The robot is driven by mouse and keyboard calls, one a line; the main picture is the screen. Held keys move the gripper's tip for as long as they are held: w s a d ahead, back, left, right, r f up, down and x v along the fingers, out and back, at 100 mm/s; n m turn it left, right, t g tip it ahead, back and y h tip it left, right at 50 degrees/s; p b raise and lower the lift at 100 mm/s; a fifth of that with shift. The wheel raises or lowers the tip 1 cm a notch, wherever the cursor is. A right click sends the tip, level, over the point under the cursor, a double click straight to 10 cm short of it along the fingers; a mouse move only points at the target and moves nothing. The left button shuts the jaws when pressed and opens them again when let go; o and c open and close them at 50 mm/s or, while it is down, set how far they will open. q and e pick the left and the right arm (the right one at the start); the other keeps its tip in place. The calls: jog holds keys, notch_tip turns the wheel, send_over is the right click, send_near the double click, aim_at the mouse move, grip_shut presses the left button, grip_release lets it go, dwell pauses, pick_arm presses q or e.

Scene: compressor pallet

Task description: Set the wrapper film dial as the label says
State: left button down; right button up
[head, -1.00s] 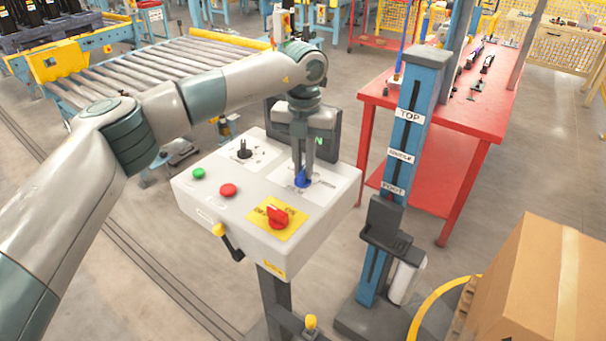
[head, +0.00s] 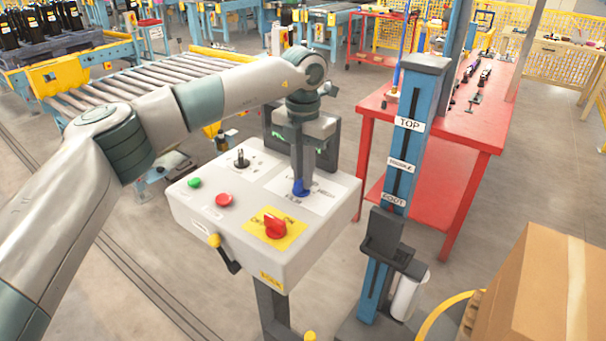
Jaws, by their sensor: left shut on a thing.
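The control box (head: 240,262) stands on a post, its sloped top facing me. A blue dial (head: 299,188) sits on a white label plate (head: 328,186) at its right rear. My left gripper (head: 300,180) points down from above and is shut on the blue dial. The fingers partly cover the dial and its markings, and the print is too small to read. A black knob (head: 241,160) stands at the rear left of the panel. My right gripper is not in view.
The panel also has a green button (head: 194,183), a red button (head: 225,200) and a red rotary switch (head: 275,226) on yellow. Right of it stands the blue wrapper mast (head: 419,95), labelled TOP and FOOT. A cardboard box (head: 530,290) is at lower right, a red table (head: 450,140) behind.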

pick_arm(q)
jog(key=c, duration=1.8)
grip_release()
jog(key=shift+r, duration=0.1)
